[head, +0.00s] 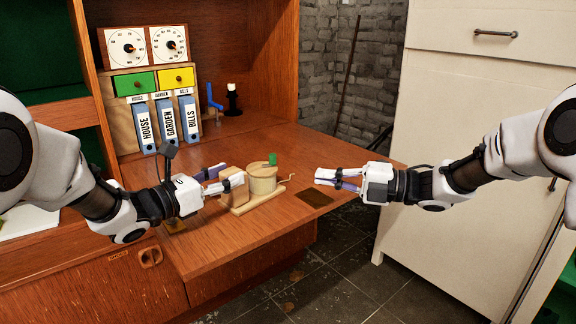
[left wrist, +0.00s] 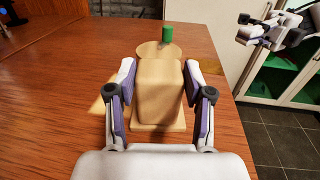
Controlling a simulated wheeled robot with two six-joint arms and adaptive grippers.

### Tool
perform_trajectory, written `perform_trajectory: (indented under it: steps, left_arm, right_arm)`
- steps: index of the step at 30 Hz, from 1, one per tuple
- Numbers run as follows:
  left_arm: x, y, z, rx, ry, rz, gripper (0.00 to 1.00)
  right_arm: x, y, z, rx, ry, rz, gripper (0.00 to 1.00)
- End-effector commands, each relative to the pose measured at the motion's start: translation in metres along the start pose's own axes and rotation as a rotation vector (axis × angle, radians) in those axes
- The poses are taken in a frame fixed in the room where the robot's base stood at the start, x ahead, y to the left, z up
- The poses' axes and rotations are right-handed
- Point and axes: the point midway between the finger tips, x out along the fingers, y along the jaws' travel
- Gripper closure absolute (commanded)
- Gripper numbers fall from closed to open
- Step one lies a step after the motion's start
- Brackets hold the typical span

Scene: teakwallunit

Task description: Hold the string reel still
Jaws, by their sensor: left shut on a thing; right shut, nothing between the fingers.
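The string reel (head: 263,181) stands on the fold-down teak desk top. It has a pale wooden base, a round drum with a green knob on top, a crank at its right and a wooden block at its left end. In the left wrist view the block (left wrist: 160,85) fills the space between the fingers, with the drum and green knob behind it. My left gripper (head: 231,177) is shut on this block, one finger on each side. My right gripper (head: 319,179) is shut and empty, apart from the reel, to the right of its crank.
Blue binders (head: 166,122), small green and yellow drawers and two dials (head: 126,46) stand at the back left. A candle holder (head: 233,100) is near the back wall. A white cabinet (head: 455,130) stands right, beyond a floor gap.

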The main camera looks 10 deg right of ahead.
Motion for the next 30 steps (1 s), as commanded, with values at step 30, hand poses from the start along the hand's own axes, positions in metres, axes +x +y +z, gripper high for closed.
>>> perform_trajectory:
  steps: [30]
  left_arm:
    - [0.000,0.000,-0.003,-0.002,0.006,0.000,0.82]
  right_arm:
    - [0.109,-0.001,0.038,0.006,0.001,-0.001,1.00]
